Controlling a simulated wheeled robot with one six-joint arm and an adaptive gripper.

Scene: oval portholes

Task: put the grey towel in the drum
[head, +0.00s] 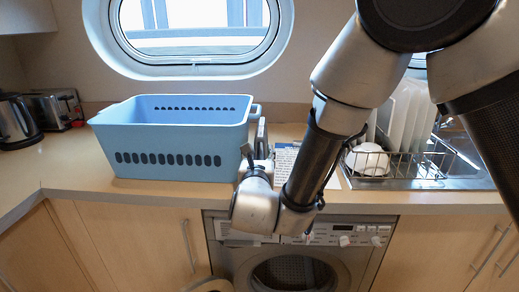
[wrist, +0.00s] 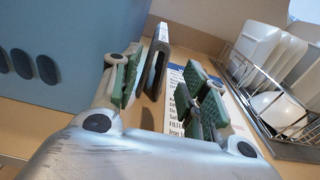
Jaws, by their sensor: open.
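No grey towel shows in either view; the inside floor of the blue basket (head: 165,150) is hidden by its front wall. The washing machine's drum (head: 295,274) shows through the round opening low in the head view, dark and cut off by the frame's bottom. A rounded rim (head: 210,286) at its left looks like the door standing open. My gripper (head: 256,152) is over the worktop just right of the basket. In the wrist view, its green-padded fingers (wrist: 166,88) are apart with nothing clearly held between them.
A thin grey upright object (wrist: 158,58) stands beyond the fingers, beside the basket (wrist: 60,50). A printed sheet (wrist: 178,105) lies on the worktop. A dish rack (head: 425,165) with crockery is at right; a kettle (head: 16,120) and toaster (head: 58,108) at left.

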